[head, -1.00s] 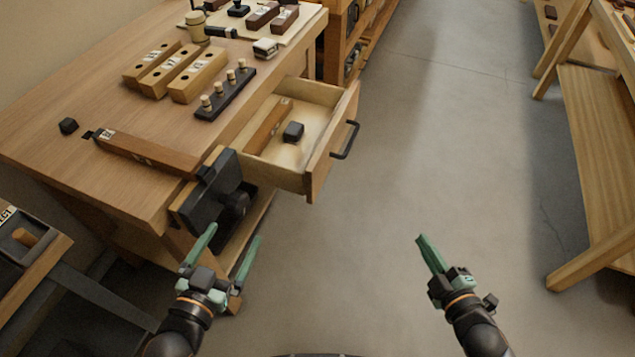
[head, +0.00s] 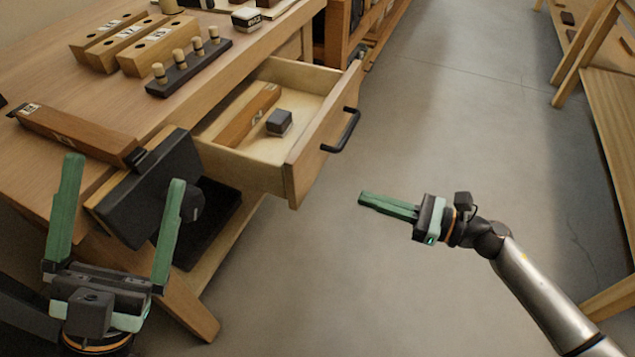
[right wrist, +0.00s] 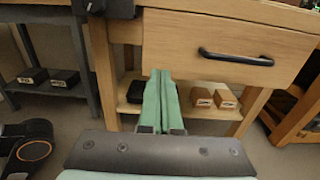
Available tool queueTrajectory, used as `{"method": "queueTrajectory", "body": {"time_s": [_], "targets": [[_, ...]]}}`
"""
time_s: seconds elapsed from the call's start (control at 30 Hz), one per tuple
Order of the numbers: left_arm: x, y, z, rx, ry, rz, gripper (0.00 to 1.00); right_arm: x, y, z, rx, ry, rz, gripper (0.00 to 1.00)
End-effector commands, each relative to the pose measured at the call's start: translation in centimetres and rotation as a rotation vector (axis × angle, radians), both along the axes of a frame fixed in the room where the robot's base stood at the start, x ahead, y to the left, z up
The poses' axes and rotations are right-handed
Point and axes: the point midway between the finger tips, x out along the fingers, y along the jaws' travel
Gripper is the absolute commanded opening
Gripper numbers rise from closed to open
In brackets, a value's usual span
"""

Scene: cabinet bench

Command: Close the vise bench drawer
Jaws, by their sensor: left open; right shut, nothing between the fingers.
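The bench drawer (head: 262,158) is pulled well out of the wooden bench. A wooden bar and a small dark block (head: 279,122) lie in it. Its front has a black bar handle (head: 341,131); the handle also shows in the right wrist view (right wrist: 236,57). The black vise (head: 140,190) is fixed to the bench edge left of the drawer. My right gripper (head: 361,198) is shut and empty, to the right of and apart from the drawer front, pointing left. My left gripper (head: 125,165) is open and empty, in front of the vise.
On the bench top (head: 60,90) are wooden blocks with holes, a dark peg rack (head: 189,68) and a long wooden bar (head: 75,132). A shelf with several small blocks (right wrist: 202,97) lies below the drawer. The floor right of the drawer is clear.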

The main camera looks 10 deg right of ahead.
Motion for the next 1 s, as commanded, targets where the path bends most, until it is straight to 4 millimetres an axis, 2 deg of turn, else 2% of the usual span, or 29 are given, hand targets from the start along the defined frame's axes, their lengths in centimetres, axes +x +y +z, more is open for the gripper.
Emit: {"method": "queueTrajectory", "body": {"time_s": [0.3, 0.5, 0.7, 1.0], "targets": [[0.1, 0.0, 0.0, 0.001, 0.003, 0.001, 0.98, 4.0, 5.8, 0.2, 0.006, 0.0, -0.001, 0.0], [0.0, 0.0, 0.0, 0.001, 0.003, 0.001, 0.98, 5.5, 8.1, 0.0, 0.005, 0.002, -0.002, 0.0], [0.1, 0.0, 0.0, 0.001, 0.003, 0.001, 0.98, 6.1, 9.0, 0.0, 0.003, 0.002, -0.002, 0.0], [0.1, 0.0, 0.0, 0.0, 0.003, 0.0, 0.98, 6.1, 9.1, 0.0, 0.003, 0.003, -0.002, 0.0]]}}
